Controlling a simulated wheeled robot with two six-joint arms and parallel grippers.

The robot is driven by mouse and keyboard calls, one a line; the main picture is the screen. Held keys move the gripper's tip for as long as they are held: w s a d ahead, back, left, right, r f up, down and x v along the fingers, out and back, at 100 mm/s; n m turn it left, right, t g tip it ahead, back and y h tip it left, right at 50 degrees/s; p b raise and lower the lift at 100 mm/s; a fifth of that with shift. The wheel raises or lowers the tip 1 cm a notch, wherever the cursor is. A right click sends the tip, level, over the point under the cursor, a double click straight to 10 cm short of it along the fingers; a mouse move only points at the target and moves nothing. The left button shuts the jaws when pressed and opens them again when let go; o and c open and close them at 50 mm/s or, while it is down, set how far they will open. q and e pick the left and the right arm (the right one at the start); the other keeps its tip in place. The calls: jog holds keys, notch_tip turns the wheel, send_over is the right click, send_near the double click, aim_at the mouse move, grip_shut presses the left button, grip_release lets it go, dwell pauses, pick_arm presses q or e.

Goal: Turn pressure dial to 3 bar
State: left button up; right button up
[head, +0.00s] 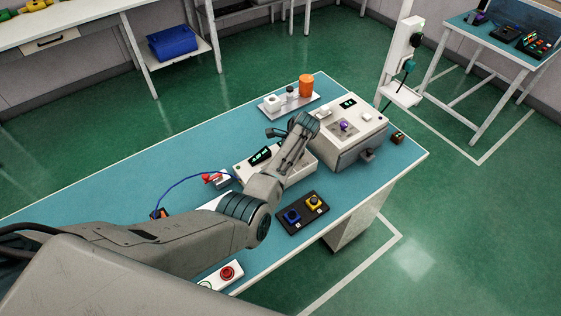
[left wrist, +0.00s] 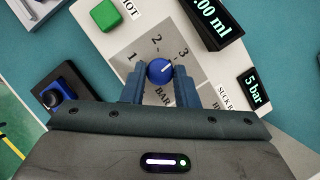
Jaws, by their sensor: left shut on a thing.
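The blue pressure dial (left wrist: 159,71) sits on a grey scale plate marked 1, 2, 3 and BAR in the left wrist view. Its white pointer line slants up and right, towards the 3. My left gripper (left wrist: 160,76) is shut on the dial, one finger on each side. The white dispenser panel (left wrist: 97,38) carries a small display (left wrist: 254,88) where "5 bar" can be read; any leading digit is unclear. In the head view the dispenser's green-lit display (head: 260,155) shows, but my arm hides the dial. My right gripper is not in view.
A green button (left wrist: 105,15) and an ml display (left wrist: 213,18) flank the dial. A black box with blue and yellow knobs (head: 303,213) stands beside my arm. A white machine (head: 348,138) with a purple part stands right. A red-button box (head: 222,275) sits near the table's front edge.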

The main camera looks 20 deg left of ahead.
pick_arm(q)
jog(key=shift+m, duration=0.5)
jog(key=shift+t, duration=0.3)
jog(key=o, duration=1)
jog(key=b+v, duration=0.3)
jog(key=v, duration=0.7)
jog(key=shift+d+r, duration=0.2)
jog(key=shift+r, duration=0.15)
jog(key=shift+f, duration=0.1)
